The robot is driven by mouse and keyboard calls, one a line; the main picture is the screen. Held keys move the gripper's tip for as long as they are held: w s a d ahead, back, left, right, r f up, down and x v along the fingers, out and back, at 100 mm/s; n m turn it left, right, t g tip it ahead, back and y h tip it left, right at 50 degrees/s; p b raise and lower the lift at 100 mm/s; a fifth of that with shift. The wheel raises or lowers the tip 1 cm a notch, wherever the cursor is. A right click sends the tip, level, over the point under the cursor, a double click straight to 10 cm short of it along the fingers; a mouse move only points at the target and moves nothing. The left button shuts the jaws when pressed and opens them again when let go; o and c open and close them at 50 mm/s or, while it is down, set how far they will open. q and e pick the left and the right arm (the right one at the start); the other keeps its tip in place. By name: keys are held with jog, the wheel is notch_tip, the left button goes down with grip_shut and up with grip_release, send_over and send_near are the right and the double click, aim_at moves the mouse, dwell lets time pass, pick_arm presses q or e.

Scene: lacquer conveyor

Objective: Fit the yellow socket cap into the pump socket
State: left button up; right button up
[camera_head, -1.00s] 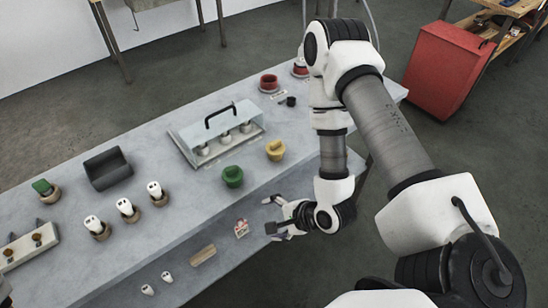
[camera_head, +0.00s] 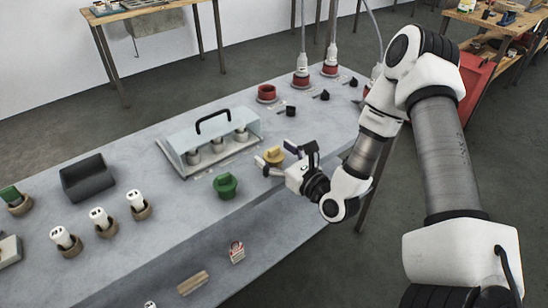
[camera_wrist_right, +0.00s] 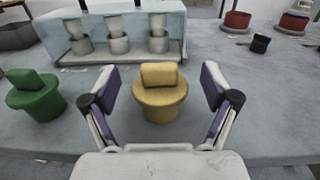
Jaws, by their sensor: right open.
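The yellow socket cap (camera_head: 273,155) stands upright on the grey bench near its front edge. It has a round body with a block-shaped grip on top. In the right wrist view the cap (camera_wrist_right: 160,101) sits between the spread fingers, with gaps on both sides. My right gripper (camera_head: 287,157) is open and empty at the cap, coming in from the bench's front side. An open red socket (camera_head: 267,93) stands farther back on the bench; I cannot tell whether it is the pump socket. My left gripper is out of view.
A green cap (camera_head: 225,186) stands left of the yellow one. Behind them is a clear-covered case (camera_head: 185,159) with a black handle. Red sockets with cabled plugs (camera_head: 301,75) and small black pieces (camera_head: 291,111) are farther back. A lower shelf holds a tag (camera_head: 237,252).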

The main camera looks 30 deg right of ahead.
jog(key=shift+w+f, duration=0.1)
jog(key=shift+w, duration=0.2)
jog(key=c, duration=1.2)
jog(key=shift+o, duration=0.2)
